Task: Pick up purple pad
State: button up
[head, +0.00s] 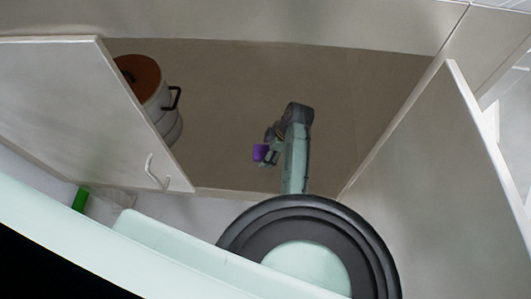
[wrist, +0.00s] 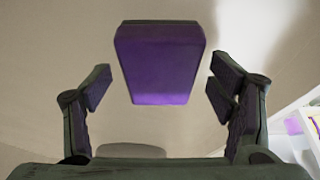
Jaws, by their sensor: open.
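The purple pad (wrist: 160,65) is a purple block with a slightly tapered shape, in the upper middle of the wrist view. It lies between and a little beyond the two fingers of my gripper (wrist: 157,88), with a gap on each side. My gripper is open and touches nothing that I can see. In the head view the purple pad (head: 260,152) is small and sits just left of my gripper (head: 268,150), inside the open cupboard. What the pad rests on is hard to tell.
A cupboard door (head: 85,100) with a handle stands open on the left, and another door (head: 440,170) stands open on the right. A white pot with a brown lid (head: 140,72) is inside at the left. A green object (head: 80,199) is at lower left. The cupboard's middle is clear.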

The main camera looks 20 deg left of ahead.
jog(key=shift+c, duration=0.3)
jog(key=c, duration=1.2)
